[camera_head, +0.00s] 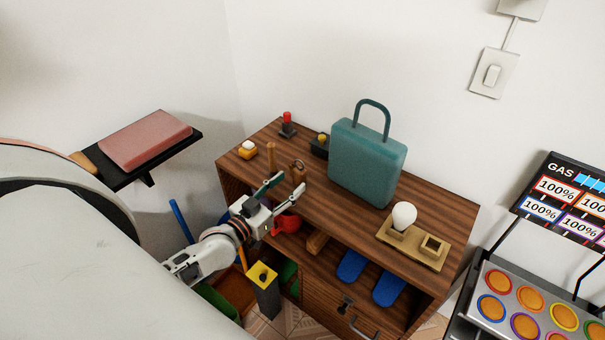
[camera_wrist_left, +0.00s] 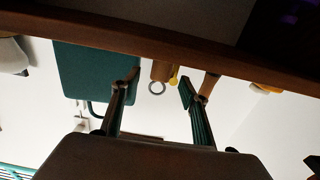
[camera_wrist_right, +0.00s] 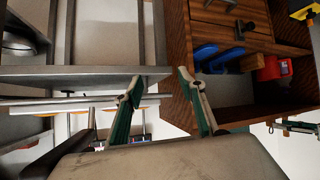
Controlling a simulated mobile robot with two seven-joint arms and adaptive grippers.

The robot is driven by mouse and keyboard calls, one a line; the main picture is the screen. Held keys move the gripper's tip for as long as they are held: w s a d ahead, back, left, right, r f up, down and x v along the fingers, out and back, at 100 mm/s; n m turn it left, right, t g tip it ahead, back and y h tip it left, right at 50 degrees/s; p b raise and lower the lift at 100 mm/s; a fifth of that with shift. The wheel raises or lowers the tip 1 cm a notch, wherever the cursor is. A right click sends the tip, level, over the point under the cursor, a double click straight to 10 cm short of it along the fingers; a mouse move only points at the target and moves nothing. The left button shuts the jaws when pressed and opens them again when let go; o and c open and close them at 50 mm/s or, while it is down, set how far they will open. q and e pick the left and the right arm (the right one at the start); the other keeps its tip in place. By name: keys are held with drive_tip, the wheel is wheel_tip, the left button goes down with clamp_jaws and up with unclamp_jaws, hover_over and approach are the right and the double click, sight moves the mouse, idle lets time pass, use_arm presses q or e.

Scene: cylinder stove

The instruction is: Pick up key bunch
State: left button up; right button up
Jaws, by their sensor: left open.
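What looks like the key bunch is a small dark ring (camera_head: 297,164) at a short brown wooden piece near the front edge of the cabinet top. The ring also shows in the left wrist view (camera_wrist_left: 157,88), between the fingers. No separate keys can be made out. My left gripper (camera_head: 287,188) is open just in front of it, at the cabinet's front edge. In the left wrist view my left gripper's fingers (camera_wrist_left: 160,80) are spread and empty. My right gripper (camera_wrist_right: 160,80) shows only in its own wrist view, open and empty, away from the ring.
On the wooden cabinet (camera_head: 440,206) stand a teal case (camera_head: 367,160), a white bulb (camera_head: 403,215) on a tan base, a wooden peg (camera_head: 271,159) and small button boxes. A red mug (camera_head: 287,222) sits below. A panel with orange discs (camera_head: 530,298) is at right.

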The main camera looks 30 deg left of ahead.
sight(297, 176)
use_arm(q)
drive_tip(key=shift+w, duration=0.45)
drive_tip(key=w, duration=0.4)
drive_tip(key=shift+w+d, duration=0.15)
drive_tip(key=shift+w, duration=0.35)
use_arm(e)
drive_tip(key=shift+w+r, duration=0.2)
drive_tip(key=shift+w, duration=0.1)
use_arm(q)
drive_tip(key=c, duration=1.2)
clamp_jaws()
use_arm(e)
drive_tip(key=shift+s+f, duration=0.1)
drive_tip(key=shift+f, duration=0.15)
use_arm(q)
drive_tip(key=shift+r, duration=0.1)
use_arm(e)
drive_tip(key=shift+s, duration=0.1)
